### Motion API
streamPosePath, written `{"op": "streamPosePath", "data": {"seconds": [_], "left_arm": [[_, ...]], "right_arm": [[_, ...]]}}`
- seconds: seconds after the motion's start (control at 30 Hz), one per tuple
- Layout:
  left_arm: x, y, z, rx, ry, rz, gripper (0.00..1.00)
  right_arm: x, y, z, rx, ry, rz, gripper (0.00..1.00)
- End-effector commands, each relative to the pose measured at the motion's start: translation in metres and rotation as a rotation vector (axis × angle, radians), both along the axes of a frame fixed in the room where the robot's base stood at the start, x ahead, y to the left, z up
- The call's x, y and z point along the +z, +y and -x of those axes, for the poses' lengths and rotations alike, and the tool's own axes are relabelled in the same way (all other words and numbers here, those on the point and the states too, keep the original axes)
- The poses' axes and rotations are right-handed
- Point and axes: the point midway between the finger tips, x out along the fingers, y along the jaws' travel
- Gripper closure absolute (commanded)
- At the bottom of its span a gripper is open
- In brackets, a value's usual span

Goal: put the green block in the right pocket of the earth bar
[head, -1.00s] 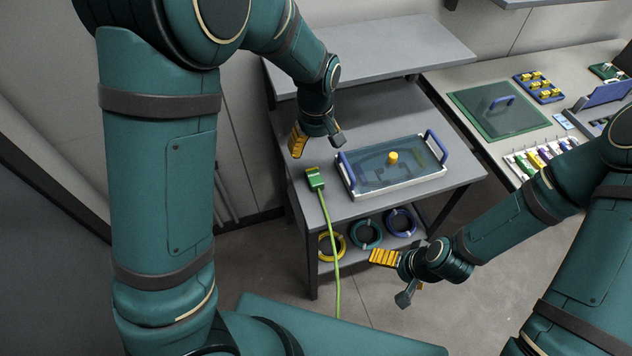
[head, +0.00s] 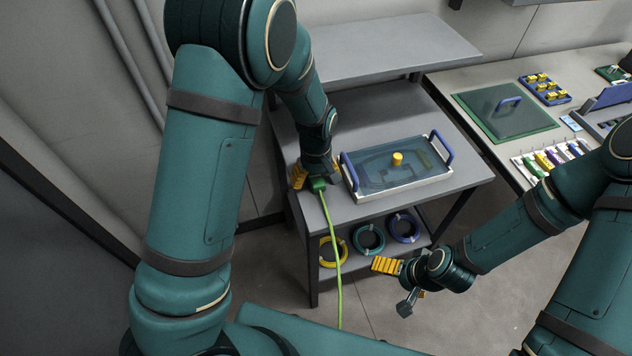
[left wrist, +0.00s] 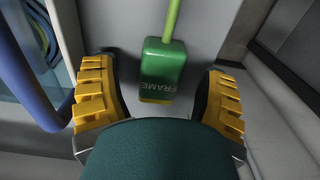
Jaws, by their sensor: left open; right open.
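The green block (head: 317,184) lies at the front left of the grey cart's top, with a green cable running from it over the front edge. In the left wrist view the green block (left wrist: 163,62) reads "FRAME" and has a yellow end. My left gripper (head: 315,177) is low over it, open, and partly hides it in the head view. In the left wrist view its yellow fingers stand on either side of the block, apart from it. My right gripper (head: 396,284) is open and empty in front of the cart. I cannot make out the earth bar for certain.
A tray with a clear lid, a yellow knob and blue handles (head: 441,147) sits just right of the block. Coiled cables (head: 369,239) lie on the lower shelf. The right bench holds a green mat (head: 476,127), a row of coloured connectors (head: 545,160) and a blue board (head: 543,99).

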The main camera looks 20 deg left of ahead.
Motion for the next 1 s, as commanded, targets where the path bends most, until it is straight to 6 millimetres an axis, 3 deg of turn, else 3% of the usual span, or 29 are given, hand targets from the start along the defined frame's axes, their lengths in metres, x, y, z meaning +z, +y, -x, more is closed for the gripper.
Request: {"op": "streamPosePath", "data": {"seconds": [0.23,0.4,0.43,0.47,0.87,1.0], "left_arm": [[-0.002,0.000,0.000,0.000,-0.001,0.000,0.26],[-0.002,0.000,0.000,0.000,-0.001,0.000,0.85],[-0.002,0.000,0.000,0.000,-0.001,0.000,0.96],[-0.002,0.000,0.000,0.000,-0.001,0.000,1.00],[0.000,0.000,0.000,0.000,-0.001,0.001,1.00],[0.015,-0.001,-0.001,-0.001,-0.003,0.001,1.00]], "right_arm": [[0.000,0.000,0.000,0.000,-0.001,0.000,0.00],[0.000,0.000,0.000,0.000,-0.001,0.000,0.00],[0.000,0.000,0.000,0.000,-0.001,0.000,0.00],[0.000,0.000,0.000,0.000,-0.001,0.000,0.00],[0.000,0.000,0.000,0.000,0.000,0.000,0.00],[0.005,0.000,0.000,0.000,0.001,0.000,0.00]]}}
